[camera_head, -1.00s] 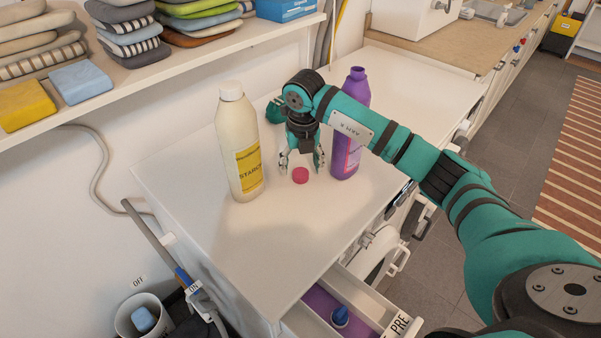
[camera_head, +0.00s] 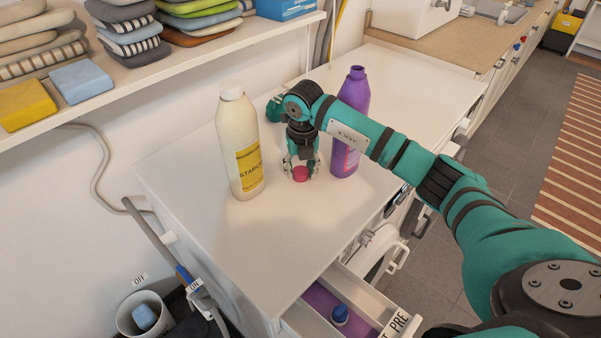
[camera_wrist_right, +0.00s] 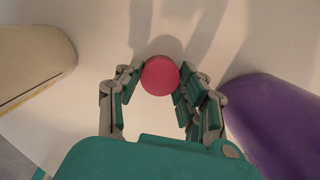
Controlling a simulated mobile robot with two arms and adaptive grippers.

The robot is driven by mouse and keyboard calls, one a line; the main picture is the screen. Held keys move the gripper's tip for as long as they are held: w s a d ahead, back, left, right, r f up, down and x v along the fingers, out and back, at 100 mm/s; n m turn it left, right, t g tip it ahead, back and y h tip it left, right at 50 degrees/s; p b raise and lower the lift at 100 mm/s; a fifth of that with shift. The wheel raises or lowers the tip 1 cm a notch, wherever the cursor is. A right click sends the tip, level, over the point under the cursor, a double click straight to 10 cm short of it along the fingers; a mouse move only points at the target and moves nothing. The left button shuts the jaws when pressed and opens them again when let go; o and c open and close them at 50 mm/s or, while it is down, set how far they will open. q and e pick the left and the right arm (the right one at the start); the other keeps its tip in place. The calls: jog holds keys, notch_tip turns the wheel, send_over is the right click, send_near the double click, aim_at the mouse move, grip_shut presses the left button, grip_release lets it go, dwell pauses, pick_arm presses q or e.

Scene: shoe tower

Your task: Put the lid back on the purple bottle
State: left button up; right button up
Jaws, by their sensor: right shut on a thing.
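The purple bottle (camera_head: 352,110) stands upright and uncapped on the white counter, right of my right gripper. It also shows at the right of the right wrist view (camera_wrist_right: 275,125). The pink-red lid (camera_head: 300,174) is at the counter top between the bottles. My right gripper (camera_head: 301,172) points down over it, shut on the lid. In the right wrist view the lid (camera_wrist_right: 160,75) sits between the fingertips (camera_wrist_right: 158,82). My left gripper is not in view.
A cream starch bottle (camera_head: 240,145) with a white cap stands close left of my gripper. An open drawer (camera_head: 345,310) holds a blue-capped item at the front. The counter (camera_head: 240,235) is clear toward the front. A shelf (camera_head: 180,62) with folded cloths runs along the wall.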

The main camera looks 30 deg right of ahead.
aim_at(301, 171)
jog(key=shift+r, duration=0.1)
jog(key=shift+r, duration=0.6)
jog(key=shift+s+r+b, duration=0.2)
jog(key=shift+r+b, duration=0.4)
jog(key=shift+r, duration=0.45)
jog(key=s, duration=0.5)
jog(key=s+r+b, duration=0.1)
jog(key=s, duration=0.4)
jog(key=s+a+b, duration=0.1)
jog(key=s, duration=0.4)
jog(key=shift+s+r, duration=0.25)
jog(key=shift+s, duration=0.05)
